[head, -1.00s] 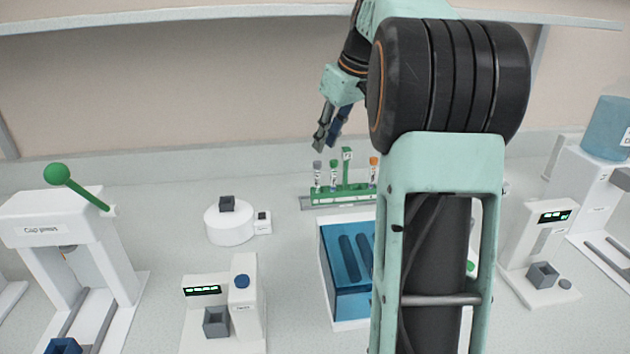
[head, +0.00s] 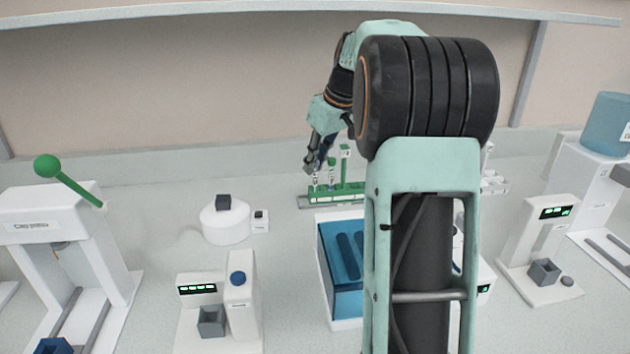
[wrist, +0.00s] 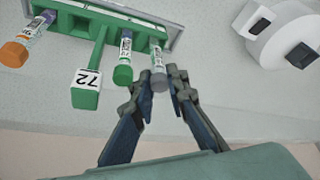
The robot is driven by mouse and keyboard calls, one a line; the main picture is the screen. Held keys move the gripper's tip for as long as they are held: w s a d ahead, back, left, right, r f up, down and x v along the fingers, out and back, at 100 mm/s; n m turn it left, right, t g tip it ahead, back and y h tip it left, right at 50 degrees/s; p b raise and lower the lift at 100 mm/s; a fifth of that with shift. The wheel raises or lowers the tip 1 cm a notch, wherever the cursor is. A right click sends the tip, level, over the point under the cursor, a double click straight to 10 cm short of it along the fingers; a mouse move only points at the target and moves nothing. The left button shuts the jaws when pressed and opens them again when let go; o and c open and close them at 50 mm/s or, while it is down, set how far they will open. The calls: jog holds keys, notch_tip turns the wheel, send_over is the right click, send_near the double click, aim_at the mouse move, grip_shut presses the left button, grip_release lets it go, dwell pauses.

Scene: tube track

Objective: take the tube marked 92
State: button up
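The green tube rack (head: 342,194) stands at the back of the bench. In the wrist view the rack (wrist: 82,14) holds a grey-capped tube (wrist: 158,68), a green-capped tube (wrist: 123,60) and an orange-capped tube (wrist: 27,40). Their labels carry small digits that I cannot read surely, so I cannot tell which is 92. My gripper (wrist: 158,74) is open, with its fingertips on either side of the grey cap and small gaps visible. In the head view my gripper (head: 314,168) is over the rack's left end. My arm hides the rack's right part.
A green post with a white sign reading 72 (wrist: 87,79) rises from the rack, close to the green-capped tube. A blue-topped box (head: 337,265) stands in front of the rack.

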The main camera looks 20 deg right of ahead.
jog(key=shift+c, duration=1.1)
jog(key=shift+r, duration=0.1)
jog(key=shift+r, duration=0.25)
jog(key=r, duration=0.2)
jog(key=r+p, duration=0.1)
jog(key=shift+s+r, duration=0.15)
jog(key=shift+s, duration=0.1)
jog(key=s+a+r, duration=0.3)
jog(key=s+r, duration=0.6)
jog(key=s, duration=0.4)
jog(key=shift+s+p, duration=0.15)
jog(key=shift+p, duration=0.25)
